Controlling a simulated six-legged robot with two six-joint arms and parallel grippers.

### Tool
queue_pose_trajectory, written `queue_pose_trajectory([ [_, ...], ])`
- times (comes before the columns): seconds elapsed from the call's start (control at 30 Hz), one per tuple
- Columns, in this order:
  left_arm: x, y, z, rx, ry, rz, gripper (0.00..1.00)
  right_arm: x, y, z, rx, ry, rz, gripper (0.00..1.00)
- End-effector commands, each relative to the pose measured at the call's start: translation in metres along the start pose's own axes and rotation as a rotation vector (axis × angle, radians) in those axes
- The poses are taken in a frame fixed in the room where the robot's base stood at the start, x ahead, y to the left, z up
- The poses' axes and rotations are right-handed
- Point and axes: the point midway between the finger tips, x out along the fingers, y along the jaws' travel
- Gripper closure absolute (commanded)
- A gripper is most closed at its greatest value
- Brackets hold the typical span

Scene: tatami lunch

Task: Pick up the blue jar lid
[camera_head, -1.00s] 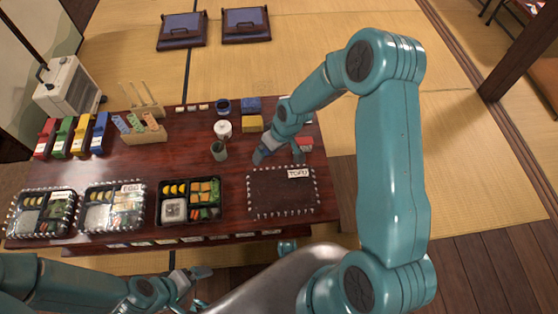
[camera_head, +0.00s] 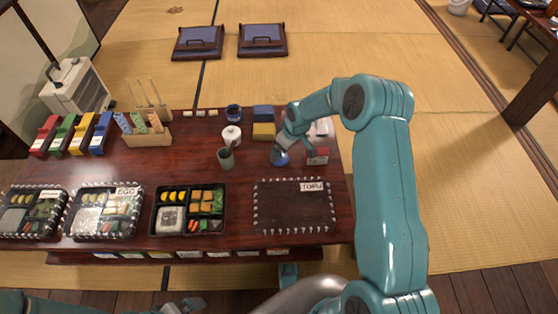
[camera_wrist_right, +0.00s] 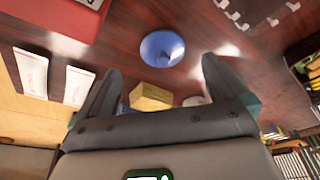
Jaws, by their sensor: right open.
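The blue jar lid (camera_head: 280,158) lies on the dark table, partly covered by my right gripper in the head view.
A grey-green cup (camera_head: 226,158), a white jar (camera_head: 231,135), a dark blue jar (camera_head: 234,113), a yellow block (camera_head: 264,131) and a blue block (camera_head: 263,113) stand left and behind. The TOFU tray (camera_head: 290,205) lies in front.

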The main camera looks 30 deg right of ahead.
Motion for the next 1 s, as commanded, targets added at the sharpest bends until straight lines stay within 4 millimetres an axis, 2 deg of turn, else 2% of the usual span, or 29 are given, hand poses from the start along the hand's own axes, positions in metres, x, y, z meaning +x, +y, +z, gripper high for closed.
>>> queue_pose_trajectory([
  [0.17,0.006,-0.003,-0.002,-0.003,0.004,0.000,0.00,0.014,-0.002,-0.001,-0.003,0.000,-0.001,0.00],
  [0.4,0.023,-0.012,-0.006,-0.015,0.015,-0.002,0.00,0.052,-0.005,-0.003,-0.003,0.000,-0.002,0.00],
  [0.67,0.021,-0.012,-0.006,-0.017,0.016,-0.002,0.00,0.054,-0.004,-0.004,-0.003,0.001,0.000,0.00],
  [0.83,0.021,-0.012,-0.006,-0.016,0.016,-0.002,0.00,0.054,-0.004,-0.004,-0.003,0.001,-0.001,0.55],
  [0.87,0.021,-0.012,-0.006,-0.016,0.016,-0.002,0.00,0.054,-0.004,-0.004,-0.003,0.001,-0.001,0.59],
  [1.0,0.021,-0.012,-0.006,-0.016,0.016,-0.002,0.00,0.054,-0.004,-0.004,-0.003,0.001,0.000,0.59],
])
